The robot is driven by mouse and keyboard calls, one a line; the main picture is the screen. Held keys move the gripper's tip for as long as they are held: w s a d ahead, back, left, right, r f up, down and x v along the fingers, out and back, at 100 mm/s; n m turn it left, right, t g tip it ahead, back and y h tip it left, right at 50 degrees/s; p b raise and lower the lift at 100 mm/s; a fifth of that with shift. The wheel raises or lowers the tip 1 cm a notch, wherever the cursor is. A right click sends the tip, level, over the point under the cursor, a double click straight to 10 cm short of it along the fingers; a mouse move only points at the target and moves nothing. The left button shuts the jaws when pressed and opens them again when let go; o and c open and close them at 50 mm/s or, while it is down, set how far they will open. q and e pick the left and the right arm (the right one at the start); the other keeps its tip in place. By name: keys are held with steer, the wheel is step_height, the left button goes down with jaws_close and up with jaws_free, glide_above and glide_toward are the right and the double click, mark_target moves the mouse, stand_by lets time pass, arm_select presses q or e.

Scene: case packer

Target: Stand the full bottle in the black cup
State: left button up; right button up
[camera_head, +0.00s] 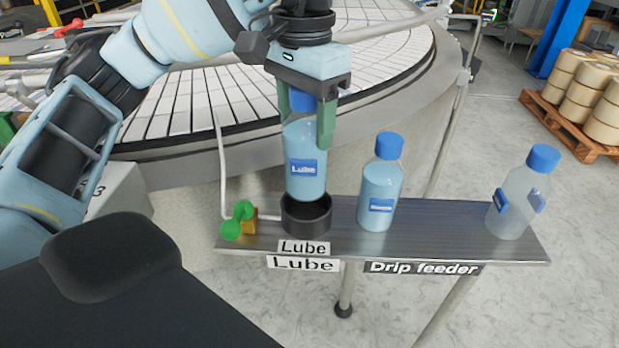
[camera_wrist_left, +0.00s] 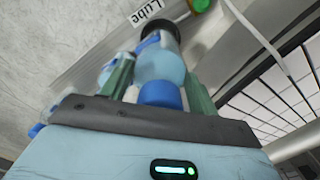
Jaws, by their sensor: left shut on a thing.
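My left gripper (camera_head: 305,128) is shut on a blue-filled bottle (camera_head: 305,150) with a "Lube" label, its fingers on either side of the blue cap and neck. The bottle is upright. Its base is at the mouth of the black cup (camera_head: 306,217), overlapping the far rim in the head view; I cannot tell whether it is inside or just above. In the left wrist view the bottle (camera_wrist_left: 161,66) lines up with the dark cup (camera_wrist_left: 160,30) between the green fingers. The cup stands on the metal shelf (camera_head: 440,235) behind the "Lube" labels. My right gripper is not in view.
A second blue-filled bottle (camera_head: 380,190) stands on the shelf close right of the cup. A clear, empty-looking bottle (camera_head: 522,195) stands at the shelf's right end. A green-handled valve (camera_head: 238,220) with a pipe is just left of the cup. The round tiled conveyor (camera_head: 190,100) is behind.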

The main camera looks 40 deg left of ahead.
mark_target(306, 159)
arm_select(q)
step_height(306, 159, down, 3)
steer(key=shift+w, duration=0.15)
steer(key=shift+f, duration=0.15)
steer(key=shift+f+b, duration=0.25)
steer(key=shift+b, duration=0.1)
step_height(306, 159, down, 3)
steer(key=shift+f+b, duration=0.15)
steer(key=shift+b, duration=0.2)
